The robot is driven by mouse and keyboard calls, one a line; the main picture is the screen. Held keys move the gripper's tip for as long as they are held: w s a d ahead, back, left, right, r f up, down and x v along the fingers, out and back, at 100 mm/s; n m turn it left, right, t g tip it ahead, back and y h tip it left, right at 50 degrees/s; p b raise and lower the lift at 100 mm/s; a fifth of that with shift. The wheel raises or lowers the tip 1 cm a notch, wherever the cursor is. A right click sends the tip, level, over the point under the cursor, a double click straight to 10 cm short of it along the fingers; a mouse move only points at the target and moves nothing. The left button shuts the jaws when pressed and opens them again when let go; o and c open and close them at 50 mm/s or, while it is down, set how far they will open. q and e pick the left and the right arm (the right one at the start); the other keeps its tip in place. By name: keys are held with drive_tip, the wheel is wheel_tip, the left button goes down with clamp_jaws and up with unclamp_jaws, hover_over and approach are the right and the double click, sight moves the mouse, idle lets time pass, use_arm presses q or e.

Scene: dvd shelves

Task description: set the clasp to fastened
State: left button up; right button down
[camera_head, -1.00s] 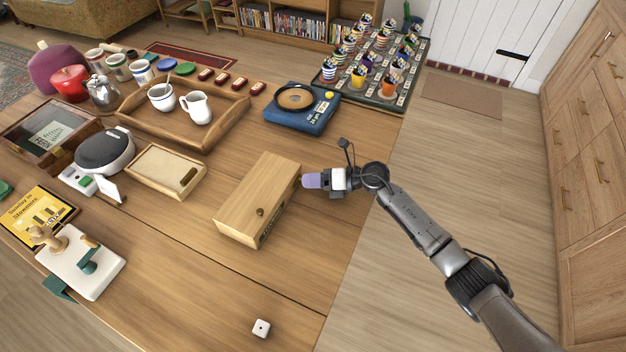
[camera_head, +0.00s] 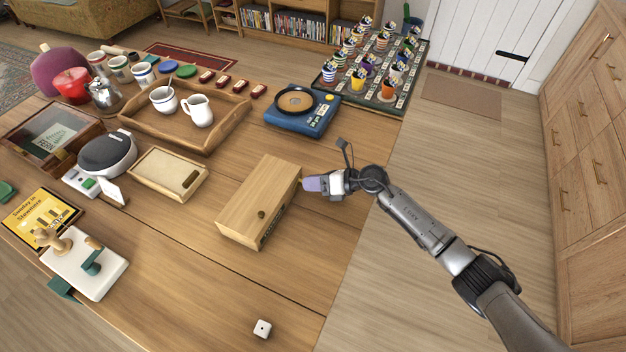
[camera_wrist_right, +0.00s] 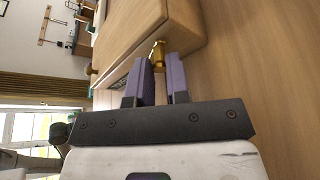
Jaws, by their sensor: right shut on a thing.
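A light wooden box (camera_head: 258,195) with a dark round knob on top sits near the right edge of the table. A small brass clasp piece (camera_wrist_right: 158,53) stands out from the box's side in the right wrist view. My right gripper (camera_head: 306,184) is at the right side of the box. In the right wrist view its two purple fingers (camera_wrist_right: 160,72) are on either side of the brass piece and shut on it. The fingers partly hide the clasp there, and the head view does not show it. My left gripper is not in view.
A blue turntable-like device (camera_head: 301,112) and a wooden tray (camera_head: 190,138) with cups stand behind the box. A shallow wooden case (camera_head: 166,173) lies to its left. A white die (camera_head: 262,328) lies in front. The tabletop around the box is mostly clear.

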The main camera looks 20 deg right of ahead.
drive_tip(key=shift+s+a+r+n+h+p, duration=0.1)
drive_tip(key=shift+r+n+h+p, duration=0.35)
drive_tip(key=shift+n+p, duration=0.2)
drive_tip(key=n+t+h+p, duration=0.1)
drive_tip(key=n+p, duration=0.1)
drive_tip(key=p, duration=0.1)
drive_tip(key=s+a+r+n+t+h+p, duration=0.1)
drive_tip(key=n+p, duration=0.1)
drive_tip(key=p, duration=0.2)
drive_tip(key=n+h+p, duration=0.1)
drive_tip(key=n+p, duration=0.1)
drive_tip(key=p, duration=0.2)
drive_tip(key=shift+s+a+r+t, duration=0.2)
drive_tip(key=shift+s+a+t, duration=0.1)
drive_tip(key=shift+t, duration=0.1)
drive_tip(key=shift+s+a+f+n+t+h+p, duration=0.1)
drive_tip(key=shift+a+n+t+h+p, duration=0.15)
drive_tip(key=shift+n+p, duration=0.6)
drive_tip(key=shift+s+f+t+h+p, duration=0.15)
drive_tip(key=shift+t+h+p, duration=0.2)
drive_tip(key=shift+p, duration=0.55)
drive_tip(key=c, duration=1.1)
unclamp_jaws()
drive_tip(key=shift+c, duration=0.2)
drive_tip(key=shift+o, duration=0.2)
